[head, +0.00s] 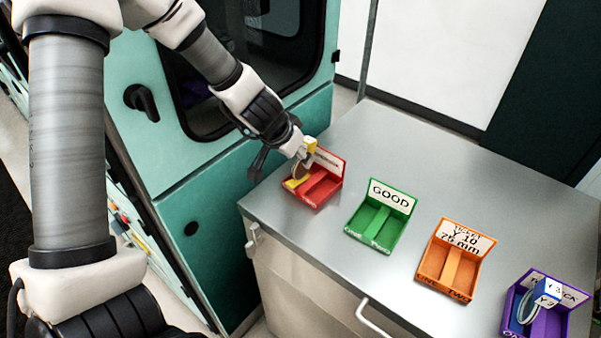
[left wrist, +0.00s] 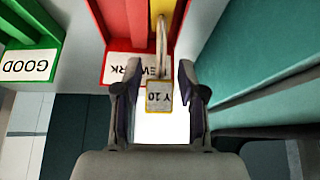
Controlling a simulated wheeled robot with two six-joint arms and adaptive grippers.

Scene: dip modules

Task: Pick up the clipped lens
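A clipped lens stands on edge in the red tray (head: 318,199). Its round glass (head: 300,170) faces the head view, and its yellow clip (head: 310,146) is on top. In the left wrist view the lens is a thin edge-on ring (left wrist: 162,45), and the clip's tag reads "Y 10" (left wrist: 160,97). My left gripper (head: 284,158) is open at the red tray. In the left wrist view its two fingers (left wrist: 158,88) stand on either side of the tag, with a gap on each side. My right gripper is not in view.
A green "GOOD" tray (head: 378,222) and an orange tray (head: 447,262) look empty. A purple tray (head: 552,318) holds another lens (head: 527,306) with a blue clip marked "Y 3". The grey cabinet top (head: 440,170) is clear behind the trays. A teal machine (head: 190,190) stands close at the left.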

